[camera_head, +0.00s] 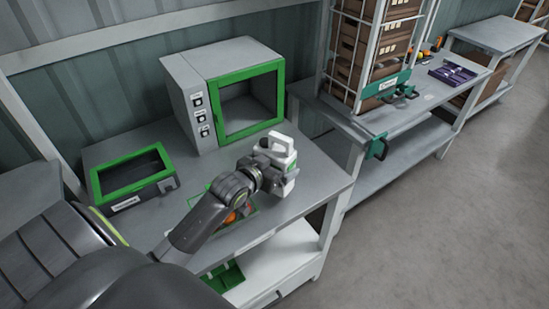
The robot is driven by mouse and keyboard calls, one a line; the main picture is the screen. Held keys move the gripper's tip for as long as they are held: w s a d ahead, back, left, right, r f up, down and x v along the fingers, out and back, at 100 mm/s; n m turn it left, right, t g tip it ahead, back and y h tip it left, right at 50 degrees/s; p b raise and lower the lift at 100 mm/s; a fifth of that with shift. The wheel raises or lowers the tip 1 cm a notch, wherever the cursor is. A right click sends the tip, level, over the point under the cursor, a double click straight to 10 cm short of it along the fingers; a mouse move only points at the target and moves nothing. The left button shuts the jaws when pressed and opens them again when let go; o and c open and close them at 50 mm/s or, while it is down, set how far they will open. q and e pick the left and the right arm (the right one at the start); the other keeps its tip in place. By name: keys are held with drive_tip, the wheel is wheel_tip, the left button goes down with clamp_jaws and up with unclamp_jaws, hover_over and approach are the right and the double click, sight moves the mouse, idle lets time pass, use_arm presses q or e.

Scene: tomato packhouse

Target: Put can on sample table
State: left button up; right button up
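A white can (278,147) with a handle on top and a green marking stands upright at the right part of the near grey table (310,213). My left arm reaches in from the lower left, and my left gripper (284,176) is closed around the can's lower body. The arm and gripper hide part of the can's base, so I cannot tell whether it touches the tabletop. My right gripper is out of view. I cannot tell which table is the sample table.
A grey oven-like box with a green-framed door (248,100) and a green-rimmed tray (132,178) stand on the near table. Orange-red items lie behind my arm. A rack of brown crates (372,50) stands on the table to the right. The floor (430,230) is clear.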

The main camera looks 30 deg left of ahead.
use_arm(q)
wheel_tip(320, 180, down, 2)
drive_tip(key=shift+f, duration=0.75)
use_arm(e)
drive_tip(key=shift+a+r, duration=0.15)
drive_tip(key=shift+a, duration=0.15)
use_arm(q)
drive_tip(key=shift+f, duration=0.1)
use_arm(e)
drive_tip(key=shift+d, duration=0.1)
use_arm(q)
drive_tip(key=o, duration=1.4)
drive_tip(key=shift+f, duration=0.25)
drive_tip(key=shift+o, duration=0.3)
drive_tip(key=shift+s+r, duration=0.1)
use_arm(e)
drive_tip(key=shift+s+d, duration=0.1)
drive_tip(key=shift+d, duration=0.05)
use_arm(q)
drive_tip(key=shift+s+r, duration=0.1)
drive_tip(key=v, duration=1.1)
drive_tip(key=shift+s+r+b, duration=0.15)
drive_tip(key=shift+s+b, duration=0.2)
drive_tip(key=shift+b, duration=0.1)
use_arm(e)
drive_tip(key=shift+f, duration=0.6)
